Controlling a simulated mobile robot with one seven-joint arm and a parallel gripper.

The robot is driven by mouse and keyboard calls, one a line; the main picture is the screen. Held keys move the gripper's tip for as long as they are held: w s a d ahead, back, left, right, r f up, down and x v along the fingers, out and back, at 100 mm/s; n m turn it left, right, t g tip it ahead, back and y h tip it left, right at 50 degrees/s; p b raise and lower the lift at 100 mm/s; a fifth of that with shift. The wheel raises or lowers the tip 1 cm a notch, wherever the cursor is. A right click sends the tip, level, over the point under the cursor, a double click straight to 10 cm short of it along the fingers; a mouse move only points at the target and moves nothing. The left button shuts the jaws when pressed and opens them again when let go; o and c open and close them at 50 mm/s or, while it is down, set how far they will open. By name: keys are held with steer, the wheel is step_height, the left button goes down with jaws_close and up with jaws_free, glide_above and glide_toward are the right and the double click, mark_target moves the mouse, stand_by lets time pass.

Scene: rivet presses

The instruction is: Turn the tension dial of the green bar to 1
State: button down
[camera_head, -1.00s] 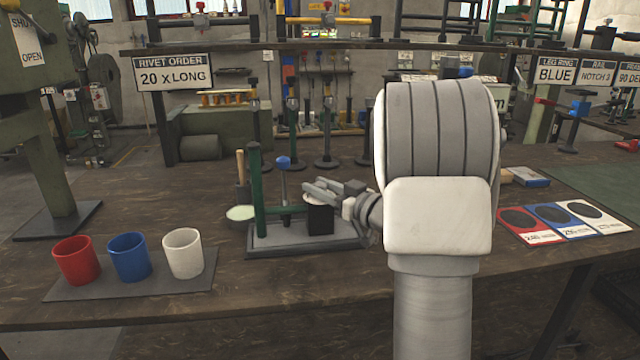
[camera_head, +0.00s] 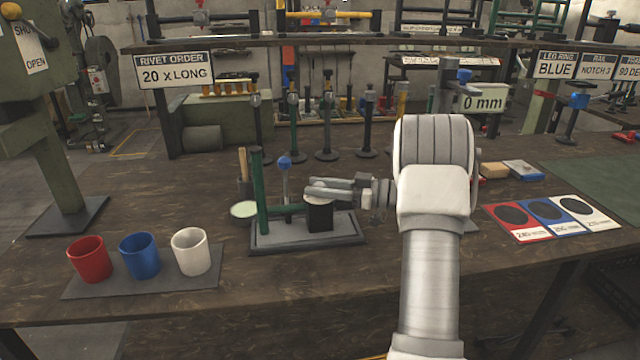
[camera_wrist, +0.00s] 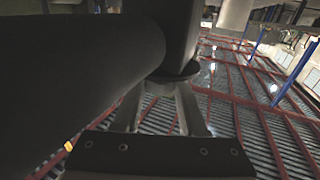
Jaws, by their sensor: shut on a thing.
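The green bar (camera_head: 260,200) is an upright green post with a short horizontal arm on a grey base plate (camera_head: 340,241). A black block (camera_head: 320,218) with a pale top stands on the plate at its right. My gripper (camera_head: 312,189) reaches in from the right, level, just above and behind this block. In the wrist view my gripper's fingers (camera_wrist: 160,105) close on a dark round part (camera_wrist: 177,73) at the end of a thick dark tube. This looks like the tension dial; its marks and setting cannot be read.
A blue-knobbed lever (camera_head: 285,164) stands close behind the green arm. Red (camera_head: 90,260), blue (camera_head: 139,256) and white (camera_head: 191,252) cups stand at the left. Colored cards (camera_head: 552,217) lie at the right. The front table middle is clear.

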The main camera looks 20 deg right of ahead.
stand_by(0.3)
steer(key=shift+c, duration=2.3)
jaws_free()
steer(key=p+v, duration=0.3)
steer(key=v, duration=1.4)
steer(key=shift+d, duration=0.2)
steer(key=shift+s, duration=0.15)
